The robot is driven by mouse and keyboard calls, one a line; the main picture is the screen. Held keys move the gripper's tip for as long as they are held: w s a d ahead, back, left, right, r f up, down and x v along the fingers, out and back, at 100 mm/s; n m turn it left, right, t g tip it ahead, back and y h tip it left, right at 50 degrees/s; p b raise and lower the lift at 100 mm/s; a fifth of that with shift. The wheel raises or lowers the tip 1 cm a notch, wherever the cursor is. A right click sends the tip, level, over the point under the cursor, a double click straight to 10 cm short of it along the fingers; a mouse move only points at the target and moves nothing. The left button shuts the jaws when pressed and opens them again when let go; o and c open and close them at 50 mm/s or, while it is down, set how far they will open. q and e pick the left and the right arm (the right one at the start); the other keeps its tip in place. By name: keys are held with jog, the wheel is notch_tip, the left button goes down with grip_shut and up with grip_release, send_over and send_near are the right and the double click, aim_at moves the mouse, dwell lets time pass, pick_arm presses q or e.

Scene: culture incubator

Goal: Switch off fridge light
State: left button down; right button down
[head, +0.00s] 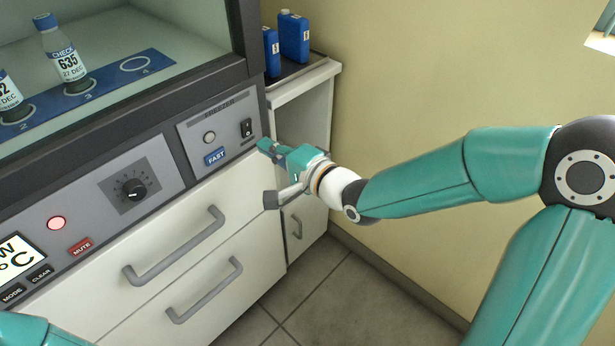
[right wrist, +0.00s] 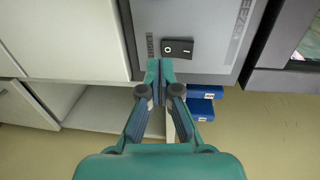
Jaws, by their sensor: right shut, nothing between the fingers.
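A black rocker switch (head: 247,128) marked with O and I sits on the grey panel (head: 220,125) at the right end of the fridge front, below the glass. My right gripper (head: 264,146) is shut and empty. In the right wrist view its fingertips (right wrist: 160,66) are together, close to the switch and slightly to its left; I cannot tell whether they touch the panel. My left gripper is out of view; only a bit of my left arm shows.
The panel also bears a round button (head: 209,137) and a blue FAST label (head: 215,156). A dial (head: 134,189) is farther left. Bottles (head: 60,55) stand behind the glass. Drawer handles (head: 175,247) stick out below. Blue containers (head: 294,38) stand on the side cabinet near the wall.

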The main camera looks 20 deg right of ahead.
jog(key=s+d+f+b, duration=0.1)
jog(key=s+d+b, duration=0.2)
jog(key=s, duration=0.6)
jog(key=b, duration=0.2)
jog(key=shift+s+d+f+b, duration=0.15)
jog(key=shift+s+d+b, duration=0.15)
jog(key=shift+d, duration=0.05)
